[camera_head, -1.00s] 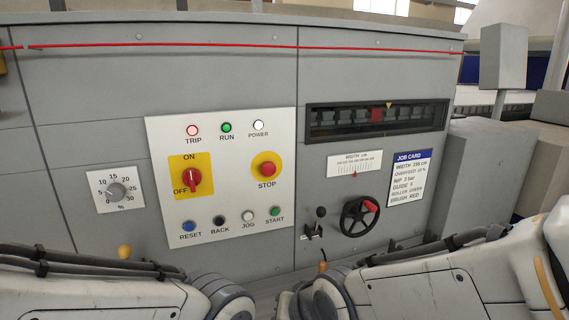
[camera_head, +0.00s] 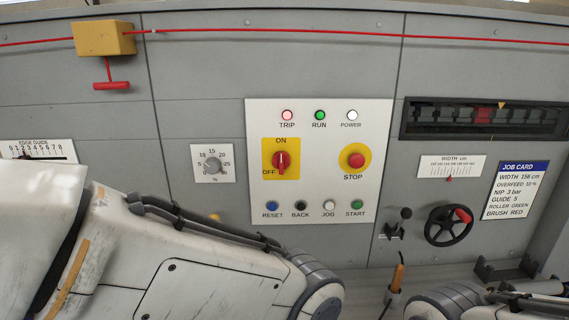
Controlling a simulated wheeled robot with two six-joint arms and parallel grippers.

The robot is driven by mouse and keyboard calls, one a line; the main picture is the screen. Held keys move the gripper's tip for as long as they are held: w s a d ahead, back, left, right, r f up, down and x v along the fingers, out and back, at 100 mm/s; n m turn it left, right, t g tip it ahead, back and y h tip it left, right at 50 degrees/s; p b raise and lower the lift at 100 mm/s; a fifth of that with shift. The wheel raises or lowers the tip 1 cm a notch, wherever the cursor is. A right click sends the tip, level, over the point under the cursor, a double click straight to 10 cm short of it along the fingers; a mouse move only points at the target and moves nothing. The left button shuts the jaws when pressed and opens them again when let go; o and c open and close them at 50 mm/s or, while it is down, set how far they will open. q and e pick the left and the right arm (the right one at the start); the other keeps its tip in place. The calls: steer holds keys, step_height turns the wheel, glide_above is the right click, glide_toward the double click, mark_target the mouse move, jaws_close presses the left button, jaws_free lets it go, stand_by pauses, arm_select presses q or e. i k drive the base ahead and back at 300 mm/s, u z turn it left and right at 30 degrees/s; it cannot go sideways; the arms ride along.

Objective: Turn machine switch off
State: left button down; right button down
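The machine switch (camera_head: 281,161) is a red rotary handle on a yellow plate, marked ON above and OFF at the lower left. Its handle stands upright, in line with ON. It sits on a white control panel (camera_head: 318,214) on the grey machine front. My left arm crosses the lower left of the view below the panel, and my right arm shows at the lower right corner. Neither gripper's fingers show. Nothing of mine touches the switch.
A red stop button (camera_head: 356,160) sits right of the switch. Trip, run and power lamps are above; reset, back, jog and start buttons (camera_head: 357,205) are below. A dial (camera_head: 212,165) is left, a handwheel (camera_head: 448,226) right. A red pull handle (camera_head: 111,86) hangs upper left.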

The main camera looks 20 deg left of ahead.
mark_target(281, 160)
steer(key=z, duration=1.65)
steer(key=k, duration=0.85)
steer(key=u, duration=1.7)
steer(key=i, duration=0.5)
